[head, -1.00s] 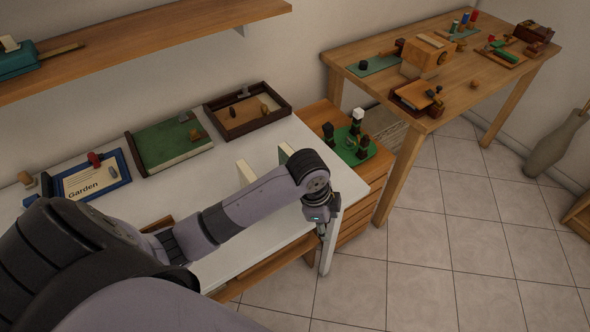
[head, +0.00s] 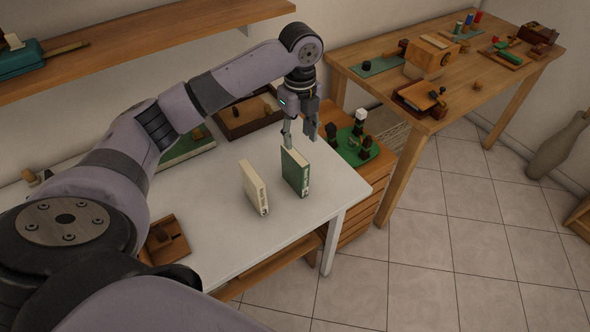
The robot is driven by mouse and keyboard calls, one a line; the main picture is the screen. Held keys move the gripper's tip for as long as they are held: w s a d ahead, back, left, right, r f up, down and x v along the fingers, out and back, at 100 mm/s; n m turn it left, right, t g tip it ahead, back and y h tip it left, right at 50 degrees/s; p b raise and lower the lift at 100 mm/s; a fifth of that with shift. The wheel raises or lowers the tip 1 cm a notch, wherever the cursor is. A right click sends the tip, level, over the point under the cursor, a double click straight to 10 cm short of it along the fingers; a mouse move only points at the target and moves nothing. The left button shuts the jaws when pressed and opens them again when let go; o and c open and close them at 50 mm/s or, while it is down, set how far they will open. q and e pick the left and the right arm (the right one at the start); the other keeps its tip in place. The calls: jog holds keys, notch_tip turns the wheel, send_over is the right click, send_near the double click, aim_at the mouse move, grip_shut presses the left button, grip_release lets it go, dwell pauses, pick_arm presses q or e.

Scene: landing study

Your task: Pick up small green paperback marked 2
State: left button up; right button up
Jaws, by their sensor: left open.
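A small green paperback (head: 293,172) stands upright on the white table near its right end, its pale spine facing forward; the mark on the spine is too small to read. A cream book (head: 253,188) stands upright to its left, with a gap between them. My left gripper (head: 299,140) points down, open and empty, just above and behind the top of the green book. One finger overlaps the book's top edge in the picture; I cannot tell whether it touches. My right gripper is not in view.
A wooden tray (head: 231,130) and a green tray lie along the wall, partly behind my arm. A small wooden holder (head: 166,240) lies at front left. A drawer unit (head: 372,185) with a green board stands right.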

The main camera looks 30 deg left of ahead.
aim_at(299, 155)
pick_arm(q)
notch_tip(299, 155, down, 6)
jog(key=shift+f, duration=0.25)
jog(key=f, duration=0.2)
jog(key=a+f+p, duration=0.1)
jog(key=f, duration=0.2)
jog(key=shift+s, duration=0.2)
jog(key=shift+f, duration=0.15)
jog(key=shift+c, duration=0.3)
grip_shut()
